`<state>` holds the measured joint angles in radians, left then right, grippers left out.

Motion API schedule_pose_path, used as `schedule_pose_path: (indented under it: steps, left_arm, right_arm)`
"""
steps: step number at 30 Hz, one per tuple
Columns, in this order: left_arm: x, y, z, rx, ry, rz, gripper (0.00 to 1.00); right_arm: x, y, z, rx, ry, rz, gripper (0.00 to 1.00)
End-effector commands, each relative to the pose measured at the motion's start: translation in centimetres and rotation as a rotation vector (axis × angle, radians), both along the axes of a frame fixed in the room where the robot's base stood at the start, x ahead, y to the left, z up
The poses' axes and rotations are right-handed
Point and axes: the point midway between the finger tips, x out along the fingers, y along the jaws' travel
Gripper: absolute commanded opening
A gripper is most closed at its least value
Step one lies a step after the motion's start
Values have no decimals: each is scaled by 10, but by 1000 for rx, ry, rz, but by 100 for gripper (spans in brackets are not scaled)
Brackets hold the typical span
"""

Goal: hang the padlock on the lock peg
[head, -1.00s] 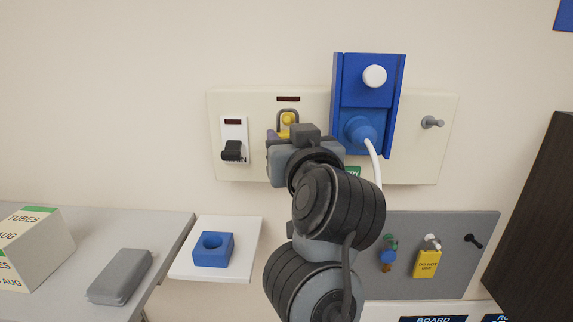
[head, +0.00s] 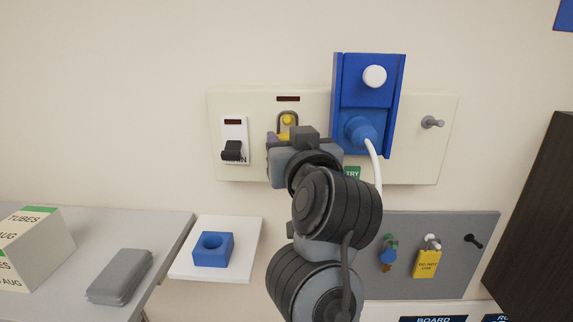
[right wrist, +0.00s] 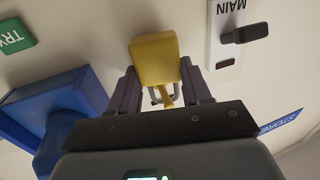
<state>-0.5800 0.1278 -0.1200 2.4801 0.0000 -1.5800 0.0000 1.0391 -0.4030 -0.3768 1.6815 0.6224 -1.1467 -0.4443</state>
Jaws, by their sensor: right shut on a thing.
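The padlock has a yellow body (right wrist: 155,60) and a grey shackle, which also shows in the head view (head: 281,121). My right gripper (right wrist: 160,88) is shut on the padlock, one dark finger on each side of its body, close to the cream panel. In the head view the gripper (head: 287,139) hides most of the body. A yellow peg end (head: 288,119) shows inside the shackle's arch, so the shackle looks to be around the lock peg. Whether it rests on the peg I cannot tell. My left gripper is not in view.
The MAIN switch (head: 234,141) is just left of the gripper. A blue housing (head: 368,92) with a plug and white cable is to the right. A grey peg (head: 432,122) sits further right.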

Motion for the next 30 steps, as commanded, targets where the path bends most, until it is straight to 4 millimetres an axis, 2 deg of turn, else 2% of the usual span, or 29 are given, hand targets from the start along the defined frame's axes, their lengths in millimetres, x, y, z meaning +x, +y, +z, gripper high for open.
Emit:
schedule_pose_path:
  steps: [26, 27, 30]
  left_arm:
    - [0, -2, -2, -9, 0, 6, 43]
    - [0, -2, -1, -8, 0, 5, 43]
    - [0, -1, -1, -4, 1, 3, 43]
  right_arm:
    - [0, 0, -3, 1, 0, -1, 16]
    - [0, 0, -3, 1, -1, 0, 53]
    - [0, 0, -3, 1, -1, 0, 68]
